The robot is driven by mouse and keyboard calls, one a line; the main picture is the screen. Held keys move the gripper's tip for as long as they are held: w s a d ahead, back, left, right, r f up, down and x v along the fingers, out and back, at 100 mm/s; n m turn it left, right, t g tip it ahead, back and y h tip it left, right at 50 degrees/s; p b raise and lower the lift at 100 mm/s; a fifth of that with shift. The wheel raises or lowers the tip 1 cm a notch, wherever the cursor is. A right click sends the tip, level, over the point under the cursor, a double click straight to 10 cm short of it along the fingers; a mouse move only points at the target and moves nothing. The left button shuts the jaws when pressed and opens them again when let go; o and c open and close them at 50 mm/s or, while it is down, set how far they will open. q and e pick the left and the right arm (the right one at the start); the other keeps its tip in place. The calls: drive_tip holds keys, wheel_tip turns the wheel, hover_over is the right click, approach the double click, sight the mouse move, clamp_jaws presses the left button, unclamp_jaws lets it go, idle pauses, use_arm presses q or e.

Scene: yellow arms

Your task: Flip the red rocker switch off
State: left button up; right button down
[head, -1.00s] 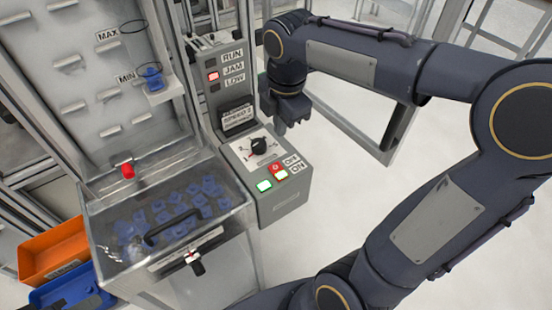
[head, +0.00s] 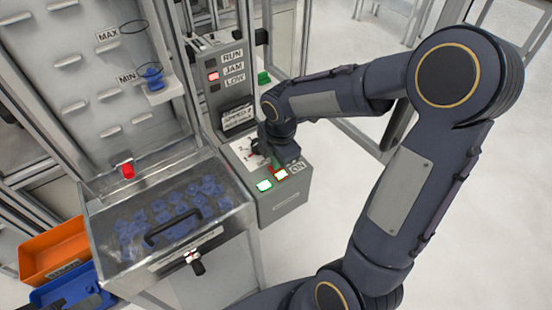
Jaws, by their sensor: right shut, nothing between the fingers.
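The red rocker switch (head: 281,174) sits on the sloped top of the grey control box (head: 285,204), and its lower part is lit. My right gripper (head: 277,160) is shut and empty, low over the box top at the far side of the switch. It hides the switch's upper part, the OFF label and most of the dial. The ON label (head: 298,166) shows beside the switch. I cannot tell whether the fingertips touch the switch.
A lit green button (head: 264,185) is left of the switch. A clear-lidded hopper (head: 172,215) with blue parts stands left of the box. A panel with RUN, JAM and LOW labels (head: 233,66) rises behind. An orange bin (head: 50,247) is at lower left.

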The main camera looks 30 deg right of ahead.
drive_tip(key=shift+w+f, duration=0.1)
drive_tip(key=shift+f, duration=0.25)
drive_tip(key=shift+r, duration=0.15)
drive_tip(key=shift+s, duration=0.2)
drive_tip(key=shift+s, duration=0.25)
drive_tip(key=shift+s+r, duration=0.15)
drive_tip(key=shift+s, duration=0.3)
drive_tip(key=shift+w, duration=0.1)
